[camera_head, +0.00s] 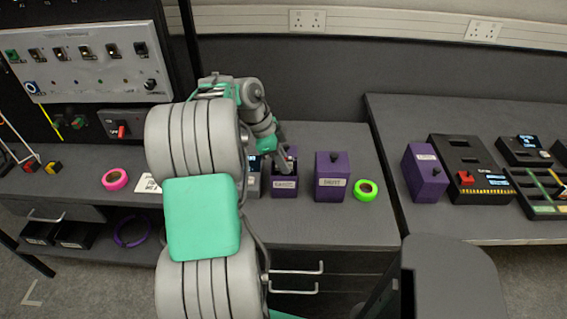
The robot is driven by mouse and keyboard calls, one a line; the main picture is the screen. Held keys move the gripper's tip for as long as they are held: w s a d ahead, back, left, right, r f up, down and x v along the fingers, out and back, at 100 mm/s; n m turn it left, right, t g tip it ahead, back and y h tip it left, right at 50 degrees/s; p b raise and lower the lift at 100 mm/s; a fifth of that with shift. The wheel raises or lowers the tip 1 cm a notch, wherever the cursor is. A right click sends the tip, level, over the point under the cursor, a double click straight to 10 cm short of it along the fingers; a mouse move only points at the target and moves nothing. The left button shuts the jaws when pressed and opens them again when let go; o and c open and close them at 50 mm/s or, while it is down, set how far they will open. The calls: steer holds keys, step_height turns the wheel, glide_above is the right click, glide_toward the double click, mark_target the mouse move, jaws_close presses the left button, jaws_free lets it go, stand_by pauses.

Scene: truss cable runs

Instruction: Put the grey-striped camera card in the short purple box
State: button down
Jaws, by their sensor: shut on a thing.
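A purple box (285,188) with a pale label stands in the middle of the bench. It looks lower than the lidded purple box (332,178) to its right. My gripper (284,163) reaches down at the top of the lower box, its fingers partly lost against the dark box mouth. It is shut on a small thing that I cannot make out. I cannot pick out the grey-striped camera card, and the inside of the box is mostly hidden.
A small grey device (252,178) stands close left of the box, partly behind my arm. A green tape roll (366,190) lies to the right, a pink one (115,180) far left. Another lidded purple box (425,174) and a black unit (467,170) stand on the right bench.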

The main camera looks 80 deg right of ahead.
steer(key=c, duration=1.3)
jaws_free()
steer(key=shift+c, duration=0.7)
steer(key=shift+c, duration=0.6)
step_height(320, 180, up, 8)
steer(key=p, duration=0.6)
